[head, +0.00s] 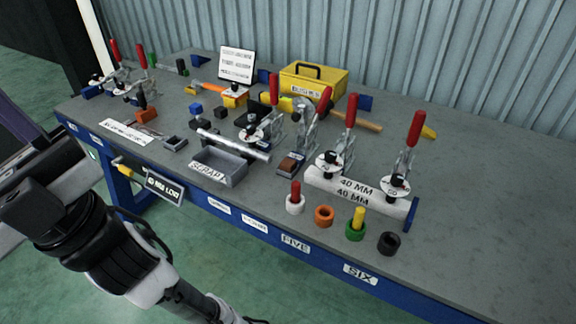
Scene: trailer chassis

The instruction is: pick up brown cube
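A small reddish-brown block (288,164) sits in or on a small grey holder on the workbench, right of the grey SCRAP bin and below the clamps. It looks like the brown cube, but it is small and its lower part is hidden. A more orange-brown block (147,114) lies farther left, near the white label strip. My arm crosses the lower left of the picture, in front of the bench and well apart from both blocks. No gripper fingers can be made out.
Red-handled clamps (331,162) stand close to the brown block. Several coloured rings, two with pegs, line the front edge. A yellow toolbox (314,84) stands at the back. The bench's right side is clear.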

